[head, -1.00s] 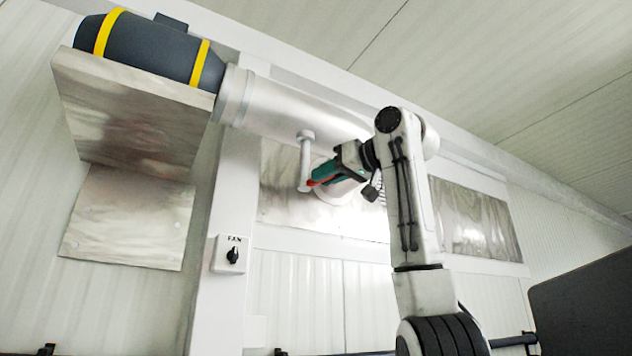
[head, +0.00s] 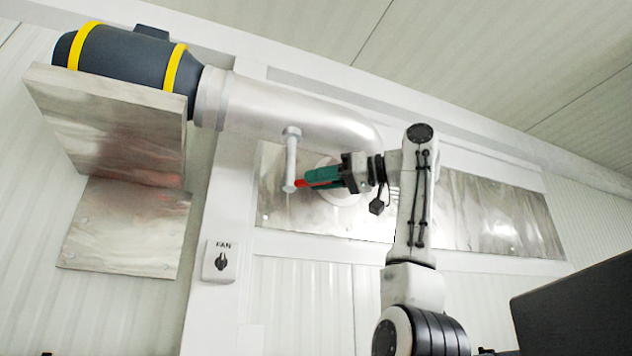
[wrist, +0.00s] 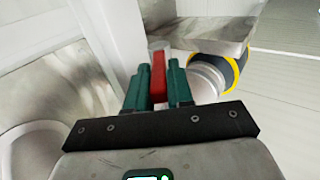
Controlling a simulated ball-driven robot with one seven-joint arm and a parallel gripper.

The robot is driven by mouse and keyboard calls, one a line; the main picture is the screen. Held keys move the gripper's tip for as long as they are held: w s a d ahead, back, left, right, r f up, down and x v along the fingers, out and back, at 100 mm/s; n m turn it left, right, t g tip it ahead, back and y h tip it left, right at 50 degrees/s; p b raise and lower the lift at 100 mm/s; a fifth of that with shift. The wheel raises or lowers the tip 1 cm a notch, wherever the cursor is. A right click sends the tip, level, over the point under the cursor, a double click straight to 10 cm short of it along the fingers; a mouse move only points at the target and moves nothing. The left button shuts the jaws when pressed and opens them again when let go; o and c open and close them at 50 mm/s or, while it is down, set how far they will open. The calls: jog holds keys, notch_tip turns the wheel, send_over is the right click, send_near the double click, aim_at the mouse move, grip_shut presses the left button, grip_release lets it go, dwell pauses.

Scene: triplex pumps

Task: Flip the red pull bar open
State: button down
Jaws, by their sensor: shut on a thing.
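The red pull bar (head: 301,184) shows as a small red piece at the lower end of a pale rod (head: 291,160) that hangs below the silver duct. In the wrist view the red bar (wrist: 158,74) stands between the two green fingers of my gripper (wrist: 158,84). My gripper (head: 308,181) is shut on the red bar and reaches it from the right in the head view. The fingers hide part of the bar.
The silver duct (head: 290,115) runs just above my gripper, from the dark fan (head: 130,60) with yellow bands. A metal plate (head: 480,215) lines the wall behind my arm. A metal shelf (head: 110,125) juts out at left. A FAN switch (head: 220,262) is on the post.

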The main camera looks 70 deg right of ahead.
jog(key=shift+d, duration=0.1)
dwell(0.3)
jog(key=c, duration=1.1)
grip_release()
jog(key=shift+s, duration=0.15)
jog(key=s, duration=1)
jog(key=shift+s+d, duration=0.15)
jog(key=shift+s, duration=0.15)
